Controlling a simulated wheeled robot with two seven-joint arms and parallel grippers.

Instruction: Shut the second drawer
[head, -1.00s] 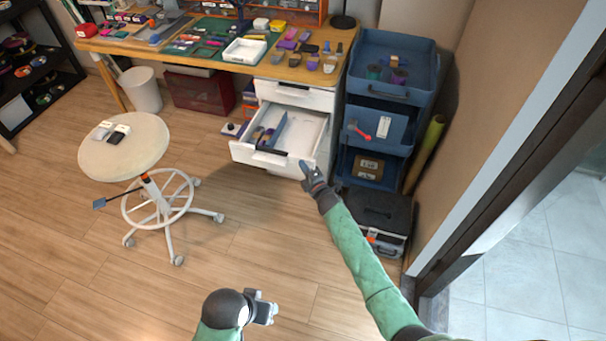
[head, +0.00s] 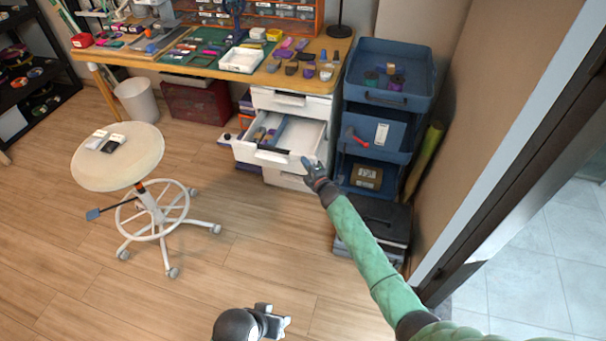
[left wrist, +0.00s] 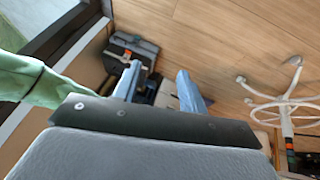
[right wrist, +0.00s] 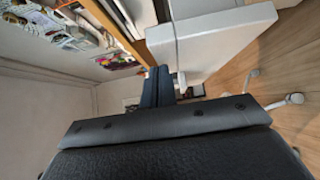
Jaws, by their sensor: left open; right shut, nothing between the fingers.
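The second drawer (head: 272,156) is a white drawer standing partly out of the white cabinet (head: 290,101) under the workbench. Small items and a blue-grey strip lie inside it. My right gripper (head: 308,165) is shut and empty at the right end of the drawer's front; I cannot tell whether it touches. In the right wrist view its closed fingers (right wrist: 158,86) are beside a large white panel (right wrist: 225,40), seemingly the drawer. My left gripper (head: 280,322) is open and empty, low over the floor, far from the drawer; its spread fingers show in the left wrist view (left wrist: 160,86).
A blue cart (head: 385,115) stands close to the cabinet's right, with a dark case (head: 372,228) in front. A round white stool (head: 117,158) stands at the left. The workbench (head: 150,56) is crowded. The floor before the drawer is clear.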

